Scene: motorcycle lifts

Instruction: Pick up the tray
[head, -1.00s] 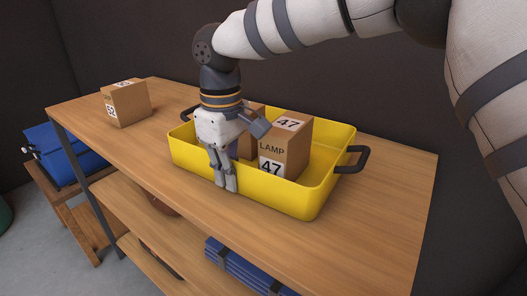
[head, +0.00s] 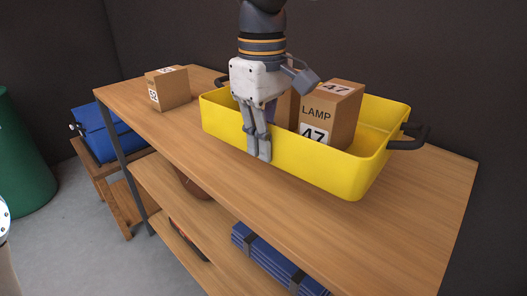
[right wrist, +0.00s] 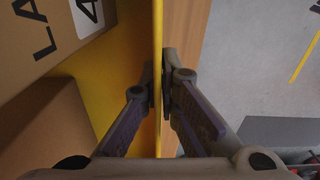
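The yellow tray (head: 368,180) with dark end handles is at the bench top. It looks roughly level, and I cannot tell for sure whether its bottom clears the wood. It holds a cardboard LAMP box marked 47 (head: 326,118) and another box partly hidden behind my gripper. My right gripper (head: 258,148) points down at the tray's near long wall. In the right wrist view its fingers (right wrist: 158,85) lie on both sides of the thin yellow wall (right wrist: 158,30), closed on it. My left gripper is not in view.
A small box (head: 168,90) stands on the bench (head: 300,215) left of the tray. Blue folded items (head: 275,262) lie on a lower shelf. A blue case (head: 112,132) on a wooden stand and a green barrel (head: 25,155) are at the left. The near bench top is clear.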

